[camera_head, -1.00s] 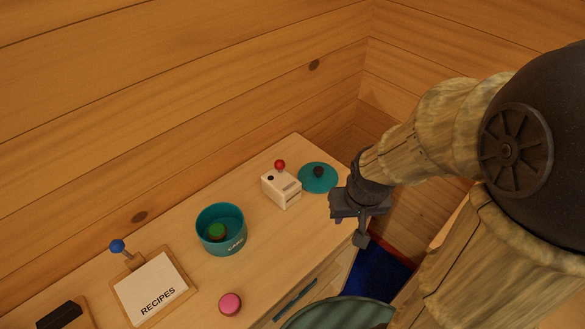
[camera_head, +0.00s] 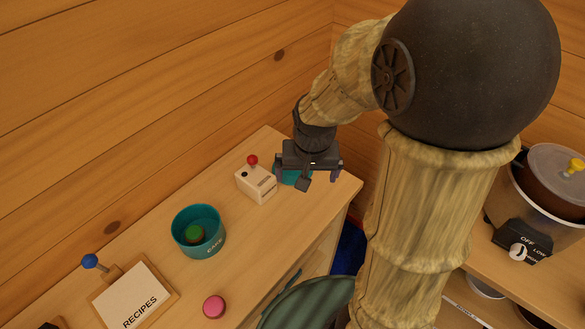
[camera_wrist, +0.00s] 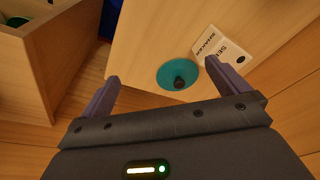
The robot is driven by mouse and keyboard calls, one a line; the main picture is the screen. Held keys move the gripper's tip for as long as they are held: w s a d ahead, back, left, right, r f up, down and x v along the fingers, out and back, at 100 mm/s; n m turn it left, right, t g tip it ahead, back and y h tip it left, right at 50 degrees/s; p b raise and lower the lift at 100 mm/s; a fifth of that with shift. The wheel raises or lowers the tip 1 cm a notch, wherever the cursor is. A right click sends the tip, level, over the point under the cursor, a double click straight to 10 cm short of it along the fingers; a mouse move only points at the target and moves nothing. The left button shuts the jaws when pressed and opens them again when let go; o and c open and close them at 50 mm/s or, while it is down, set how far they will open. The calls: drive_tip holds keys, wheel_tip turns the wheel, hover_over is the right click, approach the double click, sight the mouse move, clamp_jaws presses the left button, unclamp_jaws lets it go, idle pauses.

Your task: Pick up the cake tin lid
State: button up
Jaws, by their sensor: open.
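The cake tin lid is a round teal disc with a dark knob. In the wrist view the lid (camera_wrist: 170,78) lies flat on the counter, ahead of and between my gripper's fingers (camera_wrist: 160,85), nearer the right finger. In the head view only part of the lid (camera_head: 292,180) shows, the rest hidden behind my gripper (camera_head: 308,178). My gripper is open and empty above the lid.
A white box with a red knob (camera_head: 256,183) stands close to the lid's left. A pink round thing (camera_head: 214,306) and a recipes board (camera_head: 135,297) lie nearer. A slow cooker (camera_head: 545,190) stands at right. The counter's right edge is close to the lid.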

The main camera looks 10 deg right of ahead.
drive_tip(key=w+a+r+m+g+h, duration=0.1)
drive_tip(key=w+r+m, duration=0.3)
drive_tip(key=w+m, duration=0.4)
drive_tip(key=w, duration=0.6)
drive_tip(key=shift+w+a+r, duration=0.15)
drive_tip(key=shift+a+r, duration=0.05)
drive_tip(key=shift+a, duration=0.05)
drive_tip(key=shift+f, duration=0.1)
drive_tip(key=f, duration=0.4)
drive_tip(key=d+f, duration=0.1)
drive_tip(key=f, duration=0.3)
drive_tip(key=w+f, duration=0.1)
drive_tip(key=f, duration=0.3)
drive_tip(key=shift+d+p, duration=0.25)
drive_tip(key=shift+p, duration=0.05)
drive_tip(key=f, duration=0.3)
drive_tip(key=f+p, duration=0.1)
drive_tip(key=f, duration=0.1)
drive_tip(key=shift+w+d+f, duration=0.1)
drive_tip(key=shift+w+d, duration=0.05)
drive_tip(key=shift+d, duration=0.1)
